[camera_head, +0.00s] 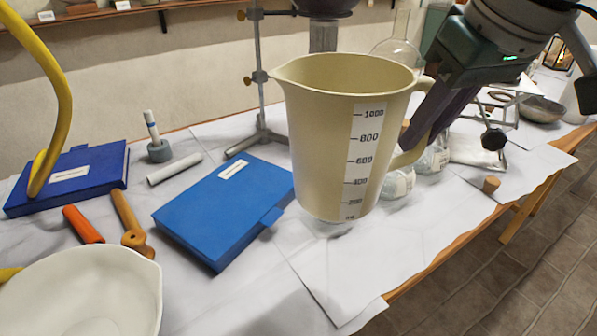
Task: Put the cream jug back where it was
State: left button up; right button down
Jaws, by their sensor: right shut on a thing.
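The cream jug (318,130) is a large measuring jug with a white printed scale and a spout to the left. It is upright near the middle of the view. My right gripper (428,122) comes in from the upper right and is shut on the jug's handle, at the jug's right side. The jug seems to be held a little above the paper-covered table (360,258), with a pale glassy shape showing just under its base. My left gripper is not in view.
Blue box files (222,208) lie left of the jug. A stand (262,135) is behind it, and glass flasks (433,160) and a cork (491,184) are to its right. A white bowl (85,290) is front left. Paper before the jug is clear up to the table edge.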

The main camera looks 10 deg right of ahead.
jog(key=shift+f+b, duration=2.25)
jog(key=shift+f, duration=7.75)
jog(key=shift+f, duration=0.15)
jog(key=c, duration=0.8)
grip_release()
jog(key=shift+c, duration=0.2)
jog(key=a+p+v, duration=0.1)
jog(key=p+v, duration=0.3)
jog(key=v, duration=0.8)
jog(key=s+a+f+n+y, duration=0.1)
jog(key=s+a, duration=0.5)
jog(key=s, duration=0.1)
jog(key=s+d+g+h, duration=0.1)
jog(key=s+d, duration=0.3)
jog(key=s, duration=0.6)
jog(key=shift+s+f+m+h, duration=0.25)
jog(key=shift+f+m+h, duration=0.05)
jog(key=shift+m, duration=0.1)
